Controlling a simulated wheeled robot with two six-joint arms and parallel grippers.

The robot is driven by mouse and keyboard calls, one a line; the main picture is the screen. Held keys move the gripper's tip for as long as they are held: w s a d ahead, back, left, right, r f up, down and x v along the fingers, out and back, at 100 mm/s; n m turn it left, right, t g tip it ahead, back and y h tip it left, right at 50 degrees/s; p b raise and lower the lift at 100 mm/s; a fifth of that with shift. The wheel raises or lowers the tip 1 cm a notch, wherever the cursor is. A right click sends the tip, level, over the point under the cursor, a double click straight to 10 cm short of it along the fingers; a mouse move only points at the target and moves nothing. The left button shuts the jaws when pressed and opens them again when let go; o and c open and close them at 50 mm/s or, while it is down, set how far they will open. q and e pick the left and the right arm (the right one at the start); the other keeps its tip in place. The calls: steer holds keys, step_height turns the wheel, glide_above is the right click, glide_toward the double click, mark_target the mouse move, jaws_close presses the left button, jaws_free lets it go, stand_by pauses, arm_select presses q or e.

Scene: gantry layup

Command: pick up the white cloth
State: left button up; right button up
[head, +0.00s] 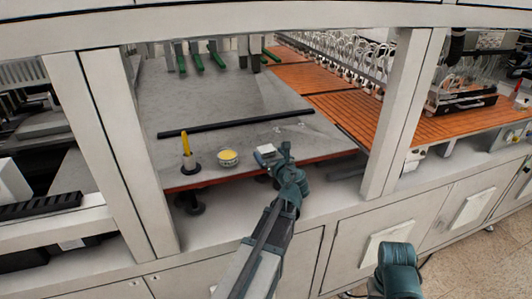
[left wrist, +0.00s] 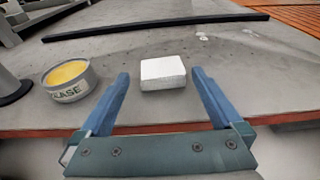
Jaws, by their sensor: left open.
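The white cloth (left wrist: 163,72) looks like a small folded white block on the grey table near its front edge. It also shows in the head view (head: 266,150), partly hidden by my gripper. My left gripper (head: 277,156) is at the table's front edge, just in front and to the right of the cloth there. In the left wrist view, its blue fingers (left wrist: 160,84) are open, one on each side of the cloth's near part, with a gap on both sides. Nothing is held. Of my right arm only a teal part shows at the bottom right; no fingers are seen.
A grease tin (left wrist: 68,82) with yellow contents stands left of the cloth. Left of it, a yellow stick stands in a dark holder (head: 191,167). A long black bar (head: 235,124) lies behind. The grey table (head: 200,95) is mostly clear beyond; gantry posts (head: 395,110) flank it.

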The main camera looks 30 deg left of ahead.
mark_target(267, 150)
arm_select(q)
steer(key=b+x, duration=0.1)
steer(key=x, duration=0.4)
steer(key=shift+d+f, duration=0.1)
steer(key=c, duration=1.2)
steer(key=shift+d, duration=0.1)
steer(key=shift+r, duration=0.25)
